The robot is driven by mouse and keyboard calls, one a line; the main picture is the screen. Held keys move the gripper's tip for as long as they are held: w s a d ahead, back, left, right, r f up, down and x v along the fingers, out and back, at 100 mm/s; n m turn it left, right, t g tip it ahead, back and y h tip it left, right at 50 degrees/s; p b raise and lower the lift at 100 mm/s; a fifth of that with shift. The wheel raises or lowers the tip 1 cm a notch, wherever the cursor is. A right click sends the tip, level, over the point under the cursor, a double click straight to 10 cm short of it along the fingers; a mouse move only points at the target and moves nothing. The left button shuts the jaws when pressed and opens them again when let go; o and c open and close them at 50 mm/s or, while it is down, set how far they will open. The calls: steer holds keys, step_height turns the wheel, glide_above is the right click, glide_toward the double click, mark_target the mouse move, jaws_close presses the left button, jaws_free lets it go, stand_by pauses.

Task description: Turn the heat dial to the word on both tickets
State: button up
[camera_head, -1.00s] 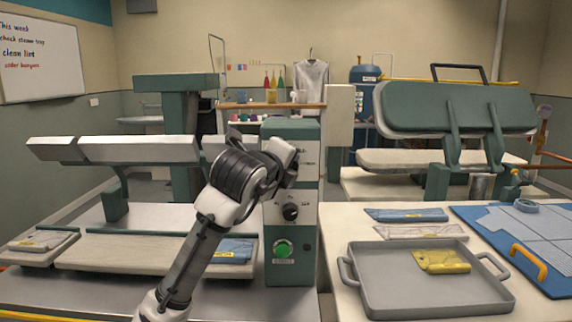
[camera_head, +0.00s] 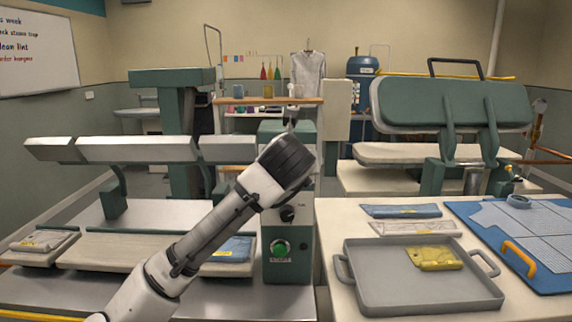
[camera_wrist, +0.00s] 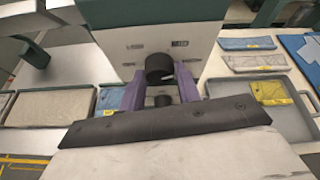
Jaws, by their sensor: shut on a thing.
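My gripper's purple fingers (camera_wrist: 161,84) are shut on the upper black dial (camera_wrist: 159,66), one finger on each side. A light pointer mark shows on this dial, and the printed words above it are too small to read.
A green start button (camera_head: 280,249) sits low on the box. At right, a grey tray (camera_head: 365,299) on the table holds a yellow packet (camera_head: 434,257). Blue and clear packets lie behind it. The press's raised upper plate (camera_head: 137,149) stands left of the box.

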steer(key=shift+d+m+y+p, duration=0.15)
steer(key=shift+m+y+p, duration=0.35)
steer(key=shift+m+y, duration=0.6)
steer(key=shift+m, duration=0.3)
steer(key=o, duration=1)
steer(key=b+v, duration=0.3)
steer(key=v, duration=1)
steer(key=shift+s+r, duration=0.1)
steer(key=shift+s, duration=0.25)
